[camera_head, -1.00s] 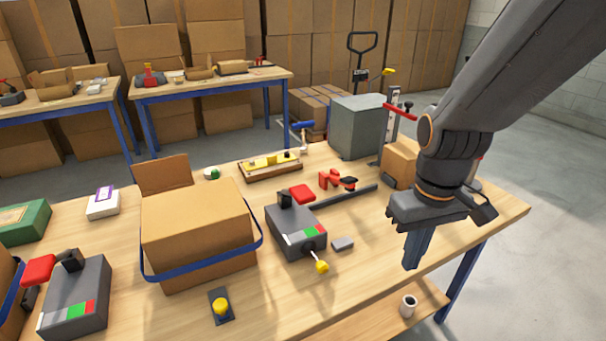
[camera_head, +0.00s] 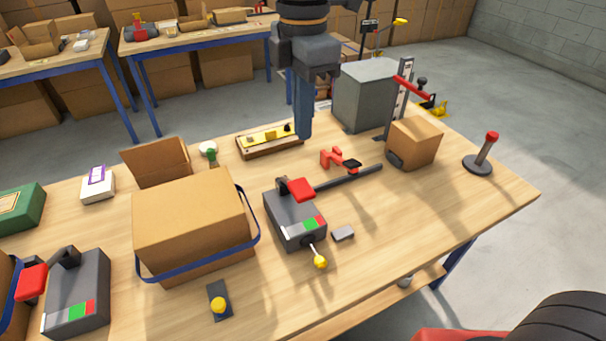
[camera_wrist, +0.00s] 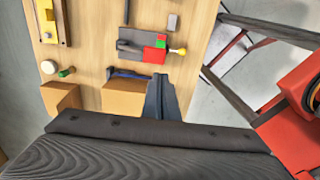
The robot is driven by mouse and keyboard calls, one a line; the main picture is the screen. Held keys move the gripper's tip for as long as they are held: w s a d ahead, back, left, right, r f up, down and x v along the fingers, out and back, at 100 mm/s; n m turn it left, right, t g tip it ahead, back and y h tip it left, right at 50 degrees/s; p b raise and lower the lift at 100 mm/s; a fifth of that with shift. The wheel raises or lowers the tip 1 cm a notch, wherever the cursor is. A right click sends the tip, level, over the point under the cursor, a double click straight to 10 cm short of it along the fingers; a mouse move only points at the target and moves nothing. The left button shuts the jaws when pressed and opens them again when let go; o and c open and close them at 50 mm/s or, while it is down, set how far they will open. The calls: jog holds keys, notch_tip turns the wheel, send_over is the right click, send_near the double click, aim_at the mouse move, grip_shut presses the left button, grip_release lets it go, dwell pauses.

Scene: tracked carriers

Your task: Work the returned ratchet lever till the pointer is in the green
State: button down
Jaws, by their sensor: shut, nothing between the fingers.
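A dark grey ratchet unit (camera_head: 283,218) sits mid-table, with a red-handled lever (camera_head: 301,189) on top. Its front has a white, green and red gauge (camera_head: 309,225); the pointer is too small to make out. A short rod with a yellow knob (camera_head: 320,262) sticks out in front. In the wrist view the unit (camera_wrist: 130,44) and yellow knob (camera_wrist: 181,51) lie beyond my fingers. A similar grey unit (camera_head: 85,285) with a red handle (camera_head: 32,282) stands at the left front. My gripper (camera_head: 303,135) is shut, empty, pointing down behind the middle unit, apart from it.
A strapped carton (camera_head: 190,225) stands left of the middle unit. A wooden block with a yellow tool (camera_head: 268,142), a red clamp (camera_head: 335,158), a grey box (camera_head: 362,98), a small carton (camera_head: 414,145) and a red-tipped post (camera_head: 483,155) stand around. The right front tabletop is clear.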

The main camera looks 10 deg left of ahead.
aim_at(303, 192)
notch_tip(303, 192, down, 14)
jog(key=p, duration=0.3)
jog(key=shift+d, duration=0.1)
dwell(0.3)
jog(key=shift+f, duration=0.1)
